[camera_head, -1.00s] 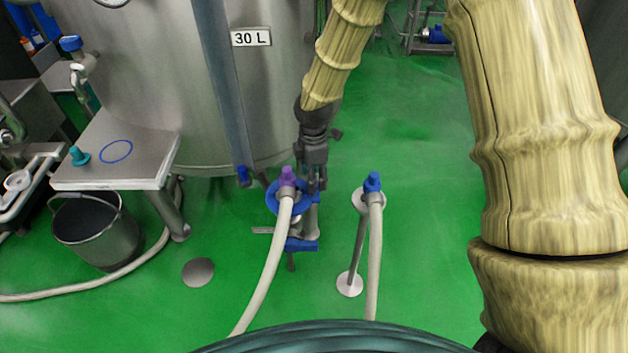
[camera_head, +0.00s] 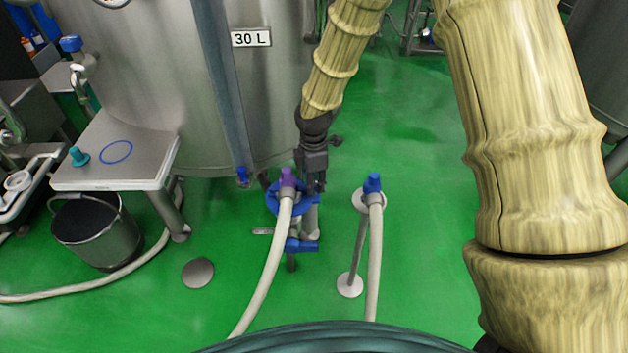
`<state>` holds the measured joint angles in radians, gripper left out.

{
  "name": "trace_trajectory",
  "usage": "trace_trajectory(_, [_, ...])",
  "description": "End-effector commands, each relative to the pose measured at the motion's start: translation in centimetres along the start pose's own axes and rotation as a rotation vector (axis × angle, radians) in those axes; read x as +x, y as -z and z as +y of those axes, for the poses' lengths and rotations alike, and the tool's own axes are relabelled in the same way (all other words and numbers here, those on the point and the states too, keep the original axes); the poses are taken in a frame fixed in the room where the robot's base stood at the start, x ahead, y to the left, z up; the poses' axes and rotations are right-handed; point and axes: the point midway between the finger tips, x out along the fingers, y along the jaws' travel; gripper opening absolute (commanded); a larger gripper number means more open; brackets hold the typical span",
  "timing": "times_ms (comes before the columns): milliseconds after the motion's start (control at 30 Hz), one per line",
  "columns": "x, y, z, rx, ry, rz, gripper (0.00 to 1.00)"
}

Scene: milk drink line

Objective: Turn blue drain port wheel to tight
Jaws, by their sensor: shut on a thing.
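The blue drain port wheel (camera_head: 273,203) sits low in front of the steel tank, around the port. A hose (camera_head: 272,255) with a purple fitting (camera_head: 287,179) ends at the port and covers part of the wheel. My gripper (camera_head: 316,190) points down at the wheel's right side and is shut on its rim. The fingertips are small and partly hidden here. A blue lever handle (camera_head: 301,245) shows below the wheel.
A second hose with a blue fitting (camera_head: 373,183) stands on a post to the right. The steel tank (camera_head: 200,90) rises behind. A small steel table (camera_head: 110,168) and a bucket (camera_head: 98,235) stand left. Green floor (camera_head: 430,200) is clear to the right.

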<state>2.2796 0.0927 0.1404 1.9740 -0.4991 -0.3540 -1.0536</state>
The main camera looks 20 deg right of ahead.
Motion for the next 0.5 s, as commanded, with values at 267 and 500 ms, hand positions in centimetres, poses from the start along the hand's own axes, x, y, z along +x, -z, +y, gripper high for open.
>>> trace_trajectory(267, [-0.28, 0.01, -0.04, 0.084, 0.000, -0.001, 0.05])
trace_trajectory(500, [-0.41, 0.03, -0.08, 0.266, 0.001, -0.001, 0.05])
